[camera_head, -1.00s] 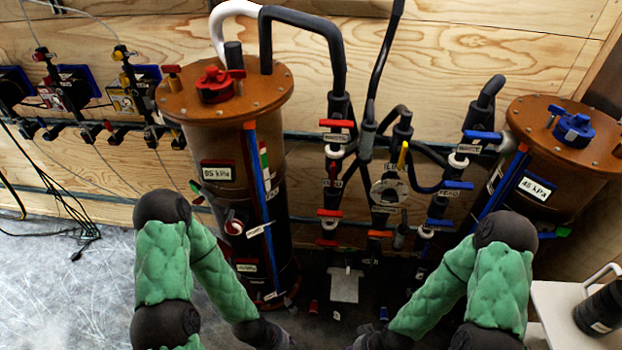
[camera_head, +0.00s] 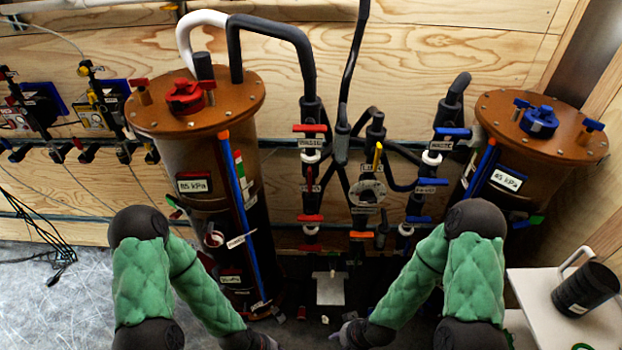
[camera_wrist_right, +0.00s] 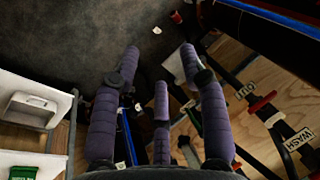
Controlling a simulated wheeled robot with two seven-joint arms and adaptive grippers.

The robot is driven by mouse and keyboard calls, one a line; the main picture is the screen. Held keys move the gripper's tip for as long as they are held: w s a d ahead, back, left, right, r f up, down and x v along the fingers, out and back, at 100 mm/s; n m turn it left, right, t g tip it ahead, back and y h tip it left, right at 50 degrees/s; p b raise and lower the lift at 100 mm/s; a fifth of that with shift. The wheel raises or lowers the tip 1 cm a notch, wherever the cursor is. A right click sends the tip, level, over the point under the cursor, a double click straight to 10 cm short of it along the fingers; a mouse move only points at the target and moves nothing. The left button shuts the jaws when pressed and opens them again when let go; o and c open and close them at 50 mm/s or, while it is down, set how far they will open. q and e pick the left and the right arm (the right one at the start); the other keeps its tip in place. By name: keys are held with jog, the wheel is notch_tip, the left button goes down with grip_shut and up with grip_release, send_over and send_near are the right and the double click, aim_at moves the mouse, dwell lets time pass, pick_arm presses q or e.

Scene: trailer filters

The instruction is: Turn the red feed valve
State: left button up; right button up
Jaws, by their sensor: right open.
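Red-handled valves sit on the pipes beside the left filter column: an upper red handle (camera_head: 310,128) and a lower red handle (camera_head: 310,218). Their small labels are hard to read, so I cannot tell which is the feed valve. A red handle (camera_wrist_right: 262,102) also shows at the right of the right wrist view, apart from my fingers. My right gripper (camera_head: 350,335) is low in front of the pipes; in the right wrist view (camera_wrist_right: 160,70) its fingers are spread and empty. My left gripper (camera_head: 262,342) is cut by the bottom edge, and its fingers are hidden.
The left filter column (camera_head: 205,150) has a red cap (camera_head: 185,97). The right column has a blue cap (camera_head: 540,122) and blue valve handles (camera_head: 452,132) nearby. A white table (camera_head: 590,320) with a black canister (camera_head: 585,290) stands at right. Cables (camera_head: 60,255) lie on the left floor.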

jog(key=w+a+r+n+t+h, duration=0.1)
jog(key=w+r+t, duration=0.25)
jog(key=w, duration=0.25)
jog(key=w+a+r+t, duration=0.2)
jog(key=w+r, duration=0.2)
jog(key=w, duration=0.2)
jog(key=t+h, duration=0.3)
jog(key=t, duration=0.7)
send_near(311, 176)
jog(key=shift+n, duration=0.3)
jog(key=w, duration=0.3)
jog(key=w+b, duration=0.1)
jog(key=w, duration=0.7)
jog(key=shift+d+f+b, duration=0.15)
jog(key=shift+d+b, duration=0.15)
grip_shut()
